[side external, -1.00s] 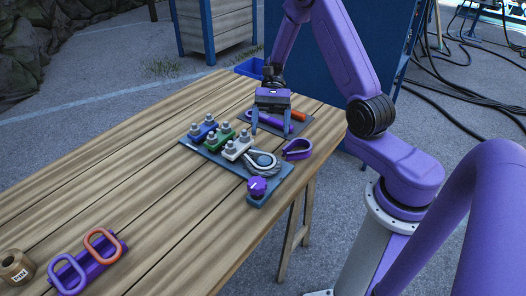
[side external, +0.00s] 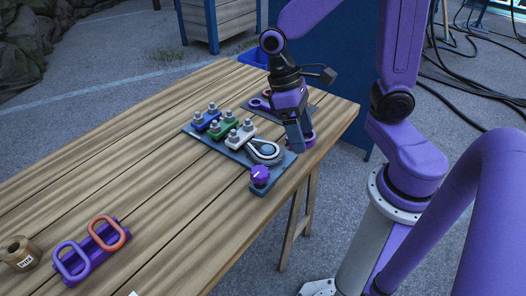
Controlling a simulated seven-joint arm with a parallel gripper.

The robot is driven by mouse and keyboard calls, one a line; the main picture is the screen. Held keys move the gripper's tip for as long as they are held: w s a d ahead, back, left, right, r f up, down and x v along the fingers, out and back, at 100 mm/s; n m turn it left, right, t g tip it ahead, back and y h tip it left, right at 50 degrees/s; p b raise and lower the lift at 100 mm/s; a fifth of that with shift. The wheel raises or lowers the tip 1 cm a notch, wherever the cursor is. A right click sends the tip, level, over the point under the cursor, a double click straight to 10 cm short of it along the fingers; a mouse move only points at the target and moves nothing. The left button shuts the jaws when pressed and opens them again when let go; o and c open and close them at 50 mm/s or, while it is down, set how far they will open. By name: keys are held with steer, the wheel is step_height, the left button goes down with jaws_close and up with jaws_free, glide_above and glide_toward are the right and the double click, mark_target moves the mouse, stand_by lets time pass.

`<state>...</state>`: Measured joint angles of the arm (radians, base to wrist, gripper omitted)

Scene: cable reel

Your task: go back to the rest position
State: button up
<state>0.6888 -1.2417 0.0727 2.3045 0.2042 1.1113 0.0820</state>
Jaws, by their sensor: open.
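My gripper (side external: 299,142) is open, pointing down over the right part of the wooden table (side external: 160,146). It is seen nearly edge-on, so the gap between its fingers is hard to make out. I see nothing held between the fingers.
The dark board (side external: 193,132) carries blue (side external: 206,121), green (side external: 223,130) and white (side external: 241,137) blocks with bolts, a grey reel (side external: 265,150) and a purple knob (side external: 260,176). A purple rack (side external: 93,250) and brown roll (side external: 19,253) stand front left. The table's middle is clear.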

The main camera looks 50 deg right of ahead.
steer(key=s+r+n+t, duration=0.2)
steer(key=s+n+t, duration=0.2)
steer(key=s+n, duration=0.4)
steer(key=shift+a+r+n+t+y, duration=0.15)
steer(key=shift+a+n+t+y, duration=0.15)
steer(key=shift+a, duration=0.15)
stand_by(0.5)
